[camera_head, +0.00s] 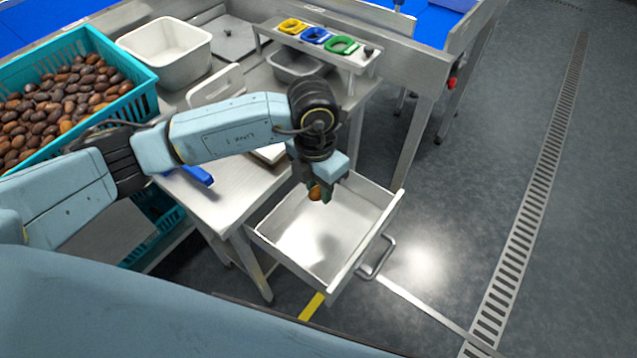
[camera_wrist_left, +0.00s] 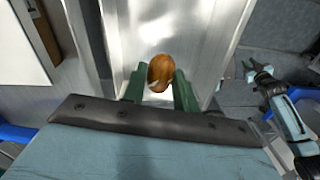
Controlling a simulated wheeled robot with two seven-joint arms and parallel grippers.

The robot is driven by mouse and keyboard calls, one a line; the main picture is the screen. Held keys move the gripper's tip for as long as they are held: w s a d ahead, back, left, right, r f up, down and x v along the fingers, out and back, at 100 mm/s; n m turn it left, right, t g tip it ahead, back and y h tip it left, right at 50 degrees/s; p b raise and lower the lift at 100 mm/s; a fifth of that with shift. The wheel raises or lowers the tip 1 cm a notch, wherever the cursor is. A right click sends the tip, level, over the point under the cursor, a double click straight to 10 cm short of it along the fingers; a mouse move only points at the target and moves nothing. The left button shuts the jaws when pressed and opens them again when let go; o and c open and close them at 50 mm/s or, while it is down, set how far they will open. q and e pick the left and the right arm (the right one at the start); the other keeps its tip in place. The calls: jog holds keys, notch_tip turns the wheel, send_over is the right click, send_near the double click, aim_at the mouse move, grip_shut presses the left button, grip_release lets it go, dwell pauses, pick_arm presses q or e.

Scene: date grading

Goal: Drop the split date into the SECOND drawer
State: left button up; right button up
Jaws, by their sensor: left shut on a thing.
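My left gripper (camera_head: 321,193) is above the open metal drawer (camera_head: 279,256), fingers pointing down. It is shut on an orange-brown date (camera_head: 315,193). In the left wrist view the date (camera_wrist_left: 161,72) sits between the green fingertips, with a pale mark low on its surface. The drawer floor lies below it, bare where I can see it. The drawer is pulled out from the steel table, with a bar handle (camera_head: 378,258) at its front. My right gripper (camera_wrist_left: 258,72) shows small at the right of the left wrist view; its jaw state is unclear.
A teal crate (camera_head: 143,84) full of dates stands on the table at the left. Beside it is an empty white tub (camera_head: 166,52). A shelf (camera_head: 310,43) holds yellow, blue and green rings. The floor (camera_head: 450,200) right of the drawer is clear.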

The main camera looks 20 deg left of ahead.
aim_at(316, 185)
pick_arm(q)
jog(key=o, duration=0.7)
jog(key=shift+w+a+r+p, duration=0.15)
jog(key=shift+r+p, duration=0.2)
jog(key=shift+r, duration=1.9)
jog(key=shift+a+r+p, duration=0.1)
jog(key=shift+r+p, duration=0.3)
jog(key=shift+r, duration=1.8)
jog(key=shift+w+a+r+p, duration=0.15)
jog(key=shift+r+p, duration=0.2)
jog(key=shift+r, duration=1.9)
pick_arm(e)
jog(key=shift+s+d+f, duration=0.1)
jog(key=shift+s+d, duration=0.05)
jog(key=shift+s, duration=1.2)
jog(key=shift+s+d+f, duration=0.1)
jog(key=shift+s+d, duration=0.05)
jog(key=shift+s, duration=1.2)
pick_arm(q)
jog(key=shift+s, duration=0.1)
pick_arm(e)
jog(key=shift+r, duration=0.1)
